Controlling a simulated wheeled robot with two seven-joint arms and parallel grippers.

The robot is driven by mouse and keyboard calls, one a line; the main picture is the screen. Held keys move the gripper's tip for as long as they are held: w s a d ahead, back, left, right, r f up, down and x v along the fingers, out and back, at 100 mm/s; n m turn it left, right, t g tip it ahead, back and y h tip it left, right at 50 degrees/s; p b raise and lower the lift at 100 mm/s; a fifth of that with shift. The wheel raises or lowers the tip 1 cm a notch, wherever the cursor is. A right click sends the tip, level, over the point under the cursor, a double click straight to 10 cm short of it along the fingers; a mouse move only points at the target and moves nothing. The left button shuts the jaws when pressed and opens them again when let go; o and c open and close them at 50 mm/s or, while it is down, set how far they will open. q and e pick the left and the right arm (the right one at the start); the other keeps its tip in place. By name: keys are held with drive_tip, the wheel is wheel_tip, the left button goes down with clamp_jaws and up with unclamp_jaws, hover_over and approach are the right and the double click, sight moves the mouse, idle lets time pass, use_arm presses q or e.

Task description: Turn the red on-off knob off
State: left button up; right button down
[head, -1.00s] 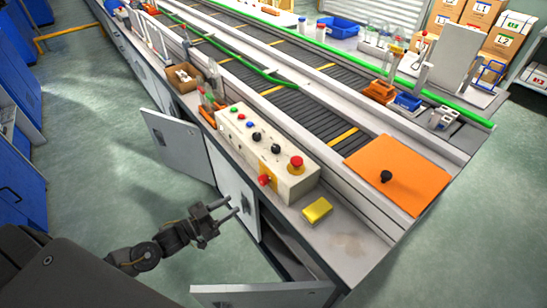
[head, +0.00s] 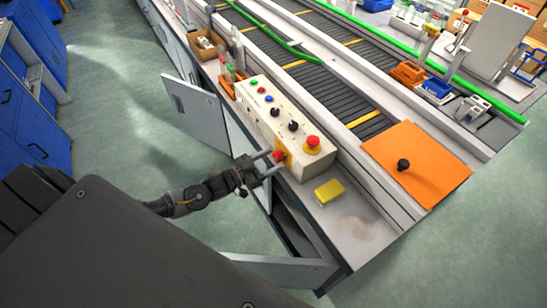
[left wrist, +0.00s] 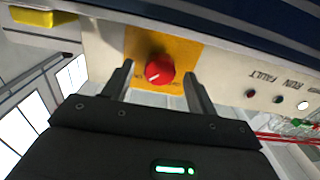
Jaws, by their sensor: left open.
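The red on-off knob (head: 279,156) sits on a yellow plate on the front face of the beige control box (head: 262,122). In the left wrist view the knob (left wrist: 159,69) shows a white pointer line and lies between the two fingers, a little beyond their tips. My left gripper (head: 272,163) is open and empty in front of the knob; its fingers (left wrist: 158,72) stand either side of it, apart from it. The lettering beside the knob is too small to read surely. My right gripper is not in view.
A red mushroom button (head: 313,142) on a yellow base stands on the box's top, with black knobs and small coloured buttons. A yellow block (head: 329,192) lies beside the box. Open cabinet doors (head: 196,116) stick out below the bench.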

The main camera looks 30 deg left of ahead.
use_arm(q)
drive_tip(key=shift+x, duration=0.85)
drive_tip(key=shift+c, duration=0.4)
drive_tip(key=c, duration=0.9)
